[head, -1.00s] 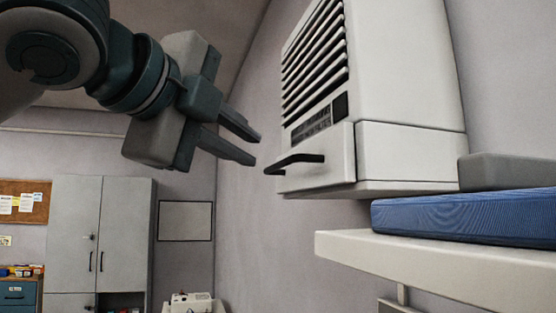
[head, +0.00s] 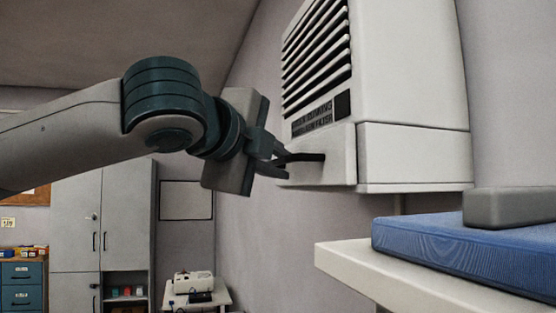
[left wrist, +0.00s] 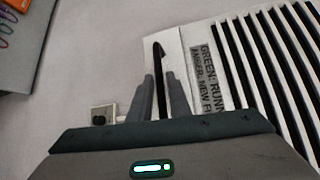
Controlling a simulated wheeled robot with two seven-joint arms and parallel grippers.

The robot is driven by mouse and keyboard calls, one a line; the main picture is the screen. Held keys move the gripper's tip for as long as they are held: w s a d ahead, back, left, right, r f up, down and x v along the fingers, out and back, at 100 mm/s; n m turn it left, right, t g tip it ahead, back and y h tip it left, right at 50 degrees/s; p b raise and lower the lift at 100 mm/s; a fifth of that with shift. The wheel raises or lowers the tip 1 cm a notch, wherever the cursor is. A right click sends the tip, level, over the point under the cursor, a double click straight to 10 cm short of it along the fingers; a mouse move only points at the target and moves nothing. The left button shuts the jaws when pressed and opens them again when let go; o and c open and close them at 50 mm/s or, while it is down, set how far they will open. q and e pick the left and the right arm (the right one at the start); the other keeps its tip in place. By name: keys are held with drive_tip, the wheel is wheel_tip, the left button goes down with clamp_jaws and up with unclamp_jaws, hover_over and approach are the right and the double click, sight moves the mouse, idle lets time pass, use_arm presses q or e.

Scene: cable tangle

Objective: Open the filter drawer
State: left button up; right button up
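The filter drawer (head: 330,160) is the light front panel at the lower left of a white wall unit in the head view. It looks closed, flush with the unit. Its dark bar handle (head: 302,157) sticks out to the left; it also shows in the left wrist view (left wrist: 158,60). My left gripper (head: 284,163) is at the handle's outer end. Contact with the bar cannot be made out. My right gripper is not in view.
The white unit has a slatted grille (head: 318,55) and a dark label above the drawer. Below right, a white shelf (head: 345,262) carries a blue pad (head: 470,255) and a grey block (head: 510,207). Grey cabinets (head: 105,215) stand far back. Space left of the drawer is free apart from my arm.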

use_arm(q)
clamp_jaws()
drive_tip(key=shift+a, duration=0.15)
drive_tip(key=s+a, duration=0.2)
drive_tip(key=a, duration=0.5)
drive_tip(key=s+a, duration=0.3)
drive_tip(key=a, duration=0.5)
drive_tip(key=shift+p, duration=0.4)
drive_tip(key=shift+d+f, duration=0.1)
unclamp_jaws()
drive_tip(key=shift+s, duration=0.1)
